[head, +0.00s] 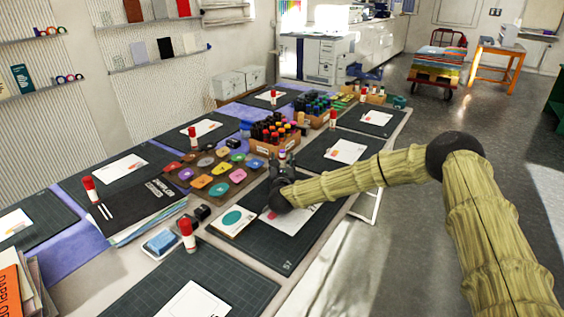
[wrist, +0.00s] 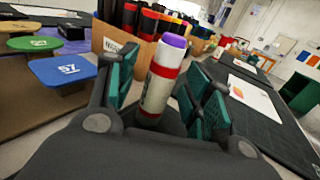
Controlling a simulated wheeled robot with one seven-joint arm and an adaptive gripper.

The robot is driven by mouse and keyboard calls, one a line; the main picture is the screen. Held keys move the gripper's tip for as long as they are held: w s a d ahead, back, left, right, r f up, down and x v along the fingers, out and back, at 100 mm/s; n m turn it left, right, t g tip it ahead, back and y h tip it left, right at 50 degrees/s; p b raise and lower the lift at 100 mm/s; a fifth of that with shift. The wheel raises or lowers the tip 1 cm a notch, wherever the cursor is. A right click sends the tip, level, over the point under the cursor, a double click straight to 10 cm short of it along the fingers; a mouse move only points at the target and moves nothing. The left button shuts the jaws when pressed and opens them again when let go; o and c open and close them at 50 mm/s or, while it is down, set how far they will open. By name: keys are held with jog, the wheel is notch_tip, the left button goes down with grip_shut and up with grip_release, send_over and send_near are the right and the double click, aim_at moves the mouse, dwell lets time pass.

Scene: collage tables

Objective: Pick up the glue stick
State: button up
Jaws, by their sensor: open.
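A glue stick (wrist: 156,82) with a purple top, red bands and a pale body stands upright, leaning a little in the wrist view. It is between the two teal-padded fingers of my open gripper (wrist: 160,95), with visible space on both sides. Its foot is hidden low between the fingers. In the head view my gripper (head: 282,172) is low over the table, and only the glue stick's top (head: 282,155) shows above it. Other glue sticks with red caps stand on the table, at the left (head: 90,188), front (head: 187,235) and centre back (head: 333,118).
A cardboard box of bottles (head: 275,145) stands just behind my gripper. A brown board with coloured discs (head: 185,174) lies to its left. Dark cutting mats (head: 260,252) with paper cards cover much of the table. Open floor (head: 405,115) lies to the right.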

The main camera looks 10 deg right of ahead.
jog(key=shift+w+d, duration=0.1)
jog(key=shift+w, duration=0.3)
jog(key=c, duration=1.1)
